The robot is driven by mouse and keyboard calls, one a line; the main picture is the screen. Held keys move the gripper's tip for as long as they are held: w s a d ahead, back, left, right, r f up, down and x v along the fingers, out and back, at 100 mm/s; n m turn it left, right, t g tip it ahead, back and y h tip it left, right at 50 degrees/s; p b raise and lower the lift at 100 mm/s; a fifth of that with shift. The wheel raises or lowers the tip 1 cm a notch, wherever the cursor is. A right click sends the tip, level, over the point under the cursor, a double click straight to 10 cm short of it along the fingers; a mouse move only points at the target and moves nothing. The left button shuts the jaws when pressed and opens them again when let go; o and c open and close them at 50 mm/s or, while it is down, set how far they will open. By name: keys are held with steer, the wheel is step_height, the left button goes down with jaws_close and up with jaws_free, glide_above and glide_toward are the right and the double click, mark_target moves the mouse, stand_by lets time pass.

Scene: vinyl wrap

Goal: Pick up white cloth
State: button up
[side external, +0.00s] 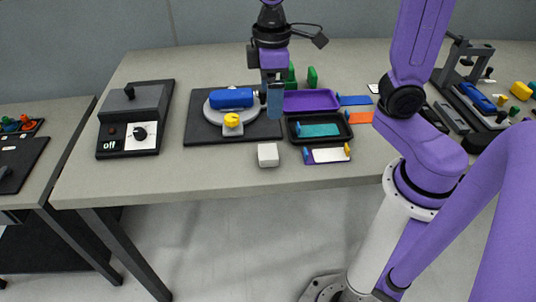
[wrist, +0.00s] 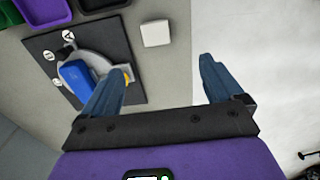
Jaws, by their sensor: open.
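A small white square block or folded cloth (side external: 268,154) lies near the front edge of the table in the side external view. It also shows as a white square (wrist: 156,33) at the top middle of the wrist view, between and beyond the fingertips. My gripper (side external: 275,108) is above the table, behind the white square and beside the blue piece on the round fixture. In the wrist view my gripper (wrist: 162,66) has its two blue fingers spread wide with nothing between them.
A black board (side external: 197,134) carries the round fixture with a blue piece (side external: 230,98) and a yellow knob (side external: 232,120). A purple tray (side external: 311,93) and a black tray (side external: 345,133) stand to the right. A control box (side external: 130,110) stands left. The front table between is clear.

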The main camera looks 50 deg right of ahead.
steer(key=w, duration=0.1)
glide_toward(268, 151)
step_height(268, 151, down, 9)
steer(key=shift+f, duration=0.1)
steer(key=c, duration=1.2)
steer(key=shift+r, duration=0.75)
steer(key=s+d+r, duration=0.1)
steer(key=s+r, duration=0.3)
steer(key=s+d+r, duration=0.1)
steer(key=s+r, duration=0.2)
steer(key=s, duration=0.2)
steer(key=s+d+r, duration=0.1)
steer(key=s+r, duration=0.3)
steer(key=shift+s+d+r, duration=0.15)
steer(key=shift+s+r, duration=0.1)
steer(key=shift+r, duration=0.05)
